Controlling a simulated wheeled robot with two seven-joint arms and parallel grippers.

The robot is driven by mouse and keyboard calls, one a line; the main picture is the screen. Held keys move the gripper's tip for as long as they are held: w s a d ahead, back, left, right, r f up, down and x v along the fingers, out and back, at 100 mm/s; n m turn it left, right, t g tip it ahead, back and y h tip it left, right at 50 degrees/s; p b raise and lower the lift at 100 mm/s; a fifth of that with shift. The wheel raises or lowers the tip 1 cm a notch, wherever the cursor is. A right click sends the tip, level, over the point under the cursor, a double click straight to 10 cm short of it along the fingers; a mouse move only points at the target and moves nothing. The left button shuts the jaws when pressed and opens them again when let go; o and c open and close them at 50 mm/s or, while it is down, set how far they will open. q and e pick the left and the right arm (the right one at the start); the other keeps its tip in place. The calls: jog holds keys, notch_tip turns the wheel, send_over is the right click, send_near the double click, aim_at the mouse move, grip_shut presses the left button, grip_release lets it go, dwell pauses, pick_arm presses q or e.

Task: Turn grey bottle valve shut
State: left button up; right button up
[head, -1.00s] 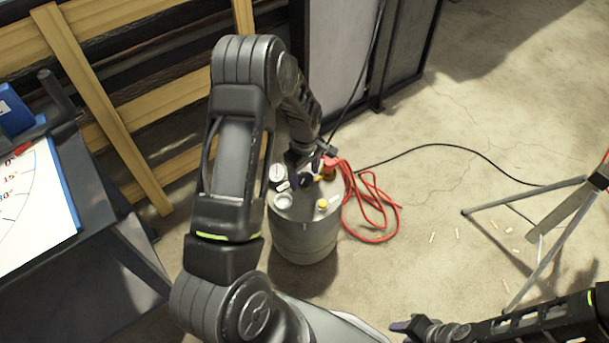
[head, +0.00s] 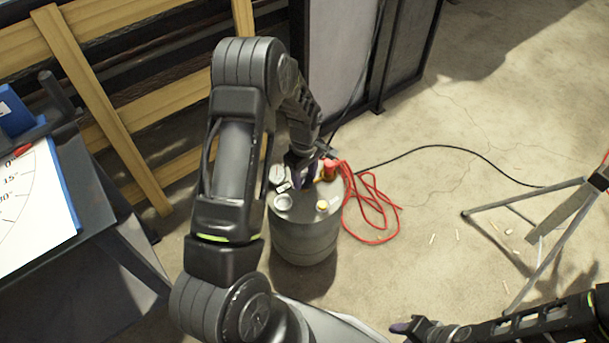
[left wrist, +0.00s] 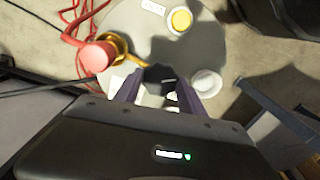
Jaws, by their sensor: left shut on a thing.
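The grey bottle (head: 305,240) stands upright on the floor, with its fittings on top. My left gripper (head: 299,174) points down over the top. In the left wrist view its purple fingers (left wrist: 160,92) are on either side of a dark valve knob (left wrist: 158,74), gripping it. The fingers and arm hide most of the knob in the head view. A red cap (head: 330,167) on a brass fitting (left wrist: 122,48) is beside the gripper. My right gripper (head: 403,328) is low in the head view, away from the bottle; its jaw opening is unclear.
A red hose (head: 372,208) lies coiled right of the bottle. A black cable (head: 450,147) runs toward a metal stand (head: 550,215) at right. A table (head: 95,205) with a dial sheet (head: 35,205) stands at left. Floor between bottle and stand is mostly clear.

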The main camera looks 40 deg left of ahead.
pick_arm(q)
jog(key=shift+m, duration=0.3)
jog(key=shift+c, duration=0.3)
jog(key=m, duration=0.5)
jog(key=shift+m+b, duration=0.3)
jog(key=m, duration=1.1)
jog(key=shift+m, duration=0.4)
jog(key=m, duration=0.6)
jog(key=o, duration=1.4)
